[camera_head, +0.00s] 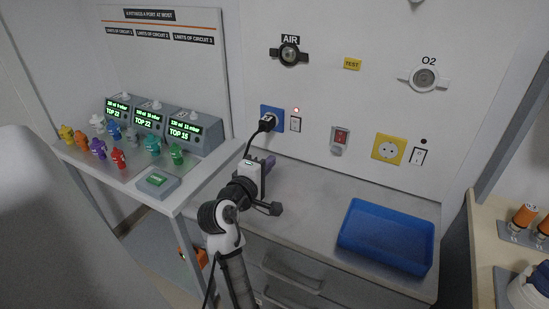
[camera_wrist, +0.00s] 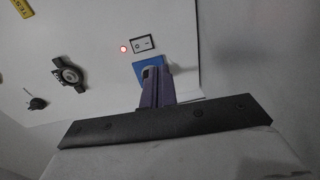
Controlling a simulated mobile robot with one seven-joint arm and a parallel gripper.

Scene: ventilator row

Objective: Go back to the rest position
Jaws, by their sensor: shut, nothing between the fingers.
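My gripper (camera_head: 269,162) is raised over the grey counter (camera_head: 310,190), close in front of the wall panel. Its purple fingers are closed together and empty. They also show in the wrist view (camera_wrist: 156,88), where they point at the blue socket plate (camera_wrist: 146,64) and partly cover it. In the head view a black plug (camera_head: 267,122) sits in the blue socket (camera_head: 279,113). Its black cable hangs down and goes out of sight behind my arm. My gripper is below the plug and apart from it.
A blue tray (camera_head: 345,241) lies on the counter at right. Coloured valve pieces (camera_head: 98,147) and several monitors (camera_head: 186,131) stand on the left shelf. The panel carries a protruding AIR port (camera_head: 289,54) and O2 port (camera_head: 424,78). A red light (camera_head: 296,110) is lit beside a switch.

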